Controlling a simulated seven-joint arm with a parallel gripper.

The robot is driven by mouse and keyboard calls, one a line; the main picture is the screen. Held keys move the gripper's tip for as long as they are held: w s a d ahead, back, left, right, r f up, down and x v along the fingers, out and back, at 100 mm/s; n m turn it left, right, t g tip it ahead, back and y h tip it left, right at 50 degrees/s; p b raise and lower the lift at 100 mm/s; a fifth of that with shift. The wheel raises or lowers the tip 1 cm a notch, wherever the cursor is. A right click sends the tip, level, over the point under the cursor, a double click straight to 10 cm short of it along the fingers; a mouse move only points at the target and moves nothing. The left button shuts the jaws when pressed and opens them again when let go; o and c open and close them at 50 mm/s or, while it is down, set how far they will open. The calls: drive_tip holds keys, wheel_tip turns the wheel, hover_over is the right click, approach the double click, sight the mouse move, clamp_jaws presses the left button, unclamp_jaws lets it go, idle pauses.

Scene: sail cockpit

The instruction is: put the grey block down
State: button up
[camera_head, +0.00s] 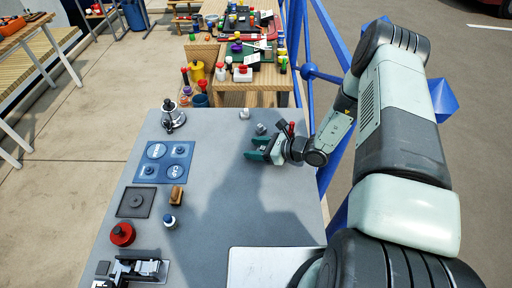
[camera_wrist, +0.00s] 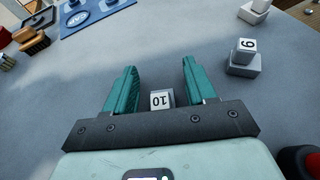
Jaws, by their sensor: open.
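My gripper (camera_head: 257,150) is open, low over the grey table, with teal fingers. In the wrist view, a small light grey block marked 10 (camera_wrist: 162,99) sits between the open fingers of my gripper (camera_wrist: 158,64), close to the palm. There are gaps between it and both fingers. Its lower part is hidden by the palm, so I cannot tell how it rests. In the head view it is not clearly visible behind the fingers.
A block marked 9 (camera_wrist: 243,50) stands on a pale base right of my fingers. A blue mat (camera_head: 163,162), brown brush (camera_head: 176,195), red round object (camera_head: 122,234) and metal fitting (camera_head: 173,117) lie left. The table middle (camera_head: 225,200) is clear. Blue rails stand right.

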drive_tip(key=shift+r, duration=0.2)
drive_tip(key=v, duration=1.2)
idle(0.6)
drive_tip(key=shift+c, duration=0.3)
idle(0.5)
